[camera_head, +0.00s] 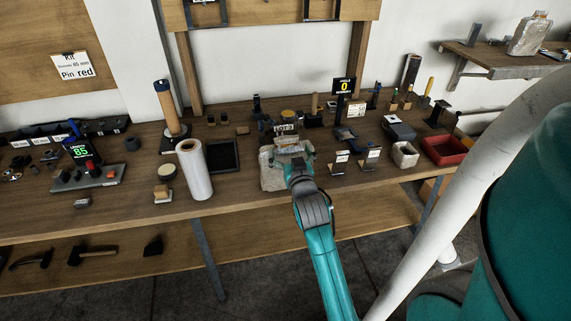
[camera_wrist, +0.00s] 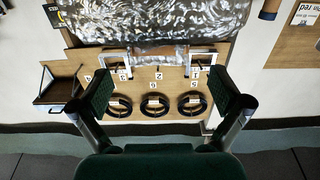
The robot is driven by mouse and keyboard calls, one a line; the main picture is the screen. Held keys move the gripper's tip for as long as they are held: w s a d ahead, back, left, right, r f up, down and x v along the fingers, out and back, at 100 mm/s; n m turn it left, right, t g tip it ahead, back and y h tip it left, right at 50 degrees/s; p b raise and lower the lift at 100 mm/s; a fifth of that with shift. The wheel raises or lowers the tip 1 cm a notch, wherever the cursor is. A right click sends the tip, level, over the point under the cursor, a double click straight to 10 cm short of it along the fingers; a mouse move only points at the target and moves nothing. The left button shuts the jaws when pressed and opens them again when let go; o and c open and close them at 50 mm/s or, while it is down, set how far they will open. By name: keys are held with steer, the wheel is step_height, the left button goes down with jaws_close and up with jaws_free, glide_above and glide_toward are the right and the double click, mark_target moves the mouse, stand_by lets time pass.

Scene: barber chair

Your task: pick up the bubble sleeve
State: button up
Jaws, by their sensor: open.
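A crumpled, shiny, pale grey sleeve that looks like the bubble sleeve (camera_head: 269,176) lies at the front edge of the workbench in the head view. My gripper (camera_head: 289,143) is over its right side and hides part of it. In the wrist view a wrinkled, glossy silver sheet (camera_wrist: 150,22) fills the top middle, beyond my fingertips. My gripper (camera_wrist: 161,82) is open there, with its two green-padded fingers wide apart and nothing held between them. I cannot tell whether the fingers touch the sleeve.
The workbench (camera_head: 120,215) is crowded. A white roll (camera_head: 195,170) and a dark tray (camera_head: 223,156) stand left of my gripper. Another crumpled clear package (camera_head: 530,34) stands on the wall shelf. Black rings (camera_wrist: 154,105) show below the sheet.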

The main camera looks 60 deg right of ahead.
mark_target(287, 143)
steer(key=shift+x, duration=2.75)
steer(key=shift+s, duration=0.1)
steer(key=c, duration=1.1)
